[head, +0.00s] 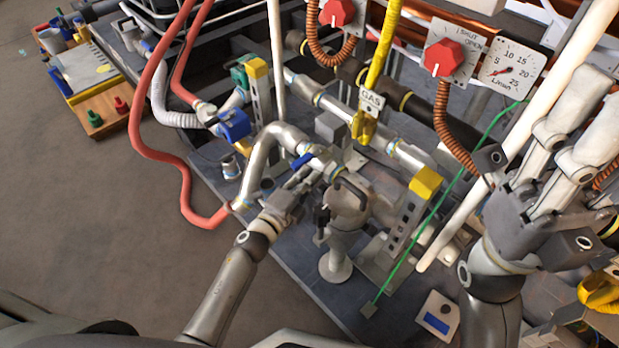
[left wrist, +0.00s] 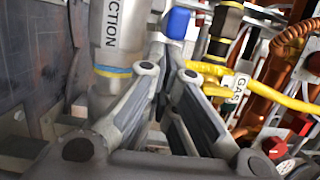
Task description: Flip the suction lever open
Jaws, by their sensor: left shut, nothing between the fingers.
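The suction pipe (left wrist: 112,40), silver with lettering ending in "CTION", stands just left of my left fingers in the left wrist view. A blue lever handle (left wrist: 178,22) shows just beyond the fingertips there. In the head view a small blue handle (head: 303,160) sits on the bent silver pipe (head: 262,150). My left gripper (head: 308,174) is shut and empty, its tips close to that handle; I cannot tell whether they touch it. It also fills the lower left wrist view (left wrist: 160,60). My right gripper (head: 537,203) is open, over the right side.
A grey round-based fitting (head: 336,265) stands just right of my left gripper. The yellow GAS line (head: 382,50), red knobs (head: 443,57), a green wire (head: 440,205) and a red hose (head: 160,150) crowd around.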

